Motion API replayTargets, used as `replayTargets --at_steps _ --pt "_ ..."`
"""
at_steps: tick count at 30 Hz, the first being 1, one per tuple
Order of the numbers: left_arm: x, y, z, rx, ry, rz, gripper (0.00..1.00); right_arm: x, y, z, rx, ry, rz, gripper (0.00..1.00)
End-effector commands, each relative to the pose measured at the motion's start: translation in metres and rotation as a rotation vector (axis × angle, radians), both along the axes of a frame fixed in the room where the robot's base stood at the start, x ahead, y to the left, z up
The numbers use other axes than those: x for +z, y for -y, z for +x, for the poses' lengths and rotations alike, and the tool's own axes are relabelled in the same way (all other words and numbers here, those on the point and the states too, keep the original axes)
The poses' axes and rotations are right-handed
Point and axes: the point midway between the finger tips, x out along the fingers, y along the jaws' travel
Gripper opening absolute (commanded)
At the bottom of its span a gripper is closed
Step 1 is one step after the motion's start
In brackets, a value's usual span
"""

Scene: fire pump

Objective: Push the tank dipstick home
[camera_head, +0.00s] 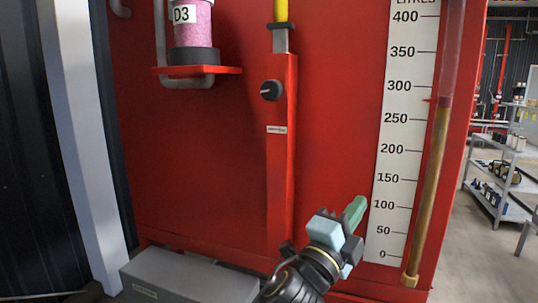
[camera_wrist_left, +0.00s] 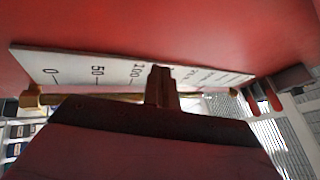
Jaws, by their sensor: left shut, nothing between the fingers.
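A yellow rod (camera_head: 281,10), which may be the dipstick, stands upright at the top of the head view and is cut off by the edge. Its lower end meets a grey collar on top of a narrow red housing (camera_head: 279,190). How far it sits in cannot be told. My left gripper (camera_head: 356,212) is shut and empty, well below and to the right of the rod, in front of the red tank (camera_head: 335,120) near the scale's lower end. Its closed fingers (camera_wrist_left: 161,85) show in the left wrist view against the scale. My right gripper is not in view.
A white litre scale (camera_head: 404,120) and an upright sight tube (camera_head: 432,175) are close to the left gripper's right. A black knob (camera_head: 271,90) sits on the housing. A pink container marked D3 (camera_head: 193,28) stands on a red shelf (camera_head: 220,69). A grey box (camera_head: 185,278) is below.

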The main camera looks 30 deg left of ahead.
Motion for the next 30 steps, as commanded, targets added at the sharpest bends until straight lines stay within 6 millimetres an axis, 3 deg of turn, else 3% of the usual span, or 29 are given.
replayTargets --at_steps 1,3,6,9,12,16,20,23,24,26,30 --pt "0.043 0.014 -0.001 -0.011 0.153 0.121 0.00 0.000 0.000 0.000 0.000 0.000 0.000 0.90" --pt "0.091 0.037 -0.010 -0.012 0.362 0.301 0.00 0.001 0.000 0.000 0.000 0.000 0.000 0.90" --pt "0.148 0.070 -0.032 0.006 0.658 0.563 0.00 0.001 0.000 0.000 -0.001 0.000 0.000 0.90" --pt "0.188 0.103 -0.057 0.050 0.952 0.834 0.00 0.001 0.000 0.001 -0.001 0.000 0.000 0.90" --pt "0.213 0.131 -0.080 0.116 1.233 1.109 0.00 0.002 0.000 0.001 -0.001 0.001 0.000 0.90" --pt "0.229 0.155 -0.098 0.226 1.576 1.482 0.00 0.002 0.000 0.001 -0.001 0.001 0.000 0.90" --pt "0.238 0.161 -0.098 0.350 1.871 1.878 0.00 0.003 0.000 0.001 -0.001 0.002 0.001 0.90" --pt "0.250 0.150 -0.089 0.442 2.050 2.205 0.00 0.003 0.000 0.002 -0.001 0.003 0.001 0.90" --pt "0.256 0.141 -0.085 -0.462 -2.047 -2.278 0.00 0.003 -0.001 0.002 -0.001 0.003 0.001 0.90" --pt "0.269 0.124 -0.077 -0.438 -1.846 -2.179 0.00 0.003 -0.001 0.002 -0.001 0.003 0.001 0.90" --pt "0.314 0.066 -0.066 -0.344 -1.389 -1.980 0.00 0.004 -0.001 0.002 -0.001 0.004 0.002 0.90"
